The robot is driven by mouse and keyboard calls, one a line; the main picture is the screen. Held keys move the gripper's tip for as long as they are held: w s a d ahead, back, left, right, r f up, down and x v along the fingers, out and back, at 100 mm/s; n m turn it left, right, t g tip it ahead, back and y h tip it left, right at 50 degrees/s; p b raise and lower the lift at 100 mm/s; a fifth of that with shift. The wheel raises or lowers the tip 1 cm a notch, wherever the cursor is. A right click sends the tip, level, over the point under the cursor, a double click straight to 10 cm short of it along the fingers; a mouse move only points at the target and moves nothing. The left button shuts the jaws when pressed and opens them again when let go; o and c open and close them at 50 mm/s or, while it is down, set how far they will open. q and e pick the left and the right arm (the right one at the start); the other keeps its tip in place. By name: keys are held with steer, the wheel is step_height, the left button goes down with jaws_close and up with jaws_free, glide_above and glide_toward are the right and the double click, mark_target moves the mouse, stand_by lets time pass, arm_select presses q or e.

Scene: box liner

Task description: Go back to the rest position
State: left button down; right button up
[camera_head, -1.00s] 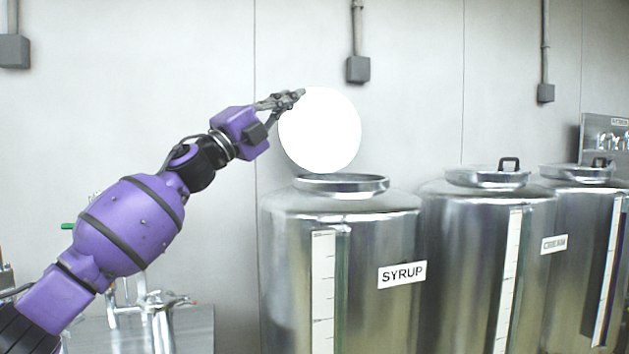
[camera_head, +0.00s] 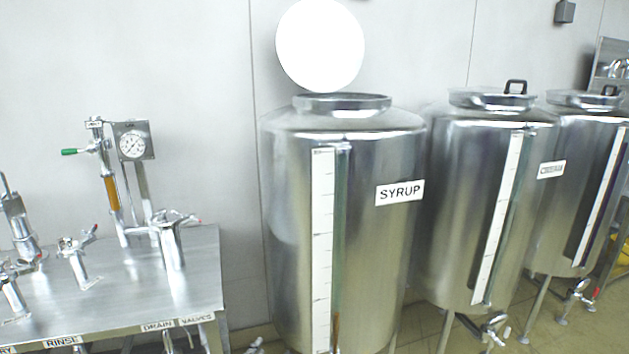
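Neither of my grippers nor my arms show in the head view now. A steel tank labelled SYRUP (camera_head: 290,230) stands in the middle. Its round white lid (camera_head: 320,45) is upright behind the tank's open top rim (camera_head: 343,103), with nothing holding it in view.
At left is a steel table (camera_head: 110,300) with several valves and a pressure gauge (camera_head: 133,146). A second tank (camera_head: 460,200) with a closed, handled lid stands to the right, and a third tank (camera_head: 580,190) beyond it.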

arm_select(q)
steer(key=s+a+f+n+g+y, duration=0.1)
steer(key=s+a+f+n+g, duration=0.1)
steer(key=s+f, duration=0.5)
steer(key=s+a+f+n+g+y, duration=0.1)
steer(key=s+f, duration=0.6)
steer(key=s, duration=0.9)
steer(key=s+a+f+n+g+y, duration=0.1)
steer(key=s+a+f+n+g, duration=0.2)
steer(key=s+f, duration=0.4)
steer(key=s, duration=0.5)
steer(key=shift+w, duration=0.1)
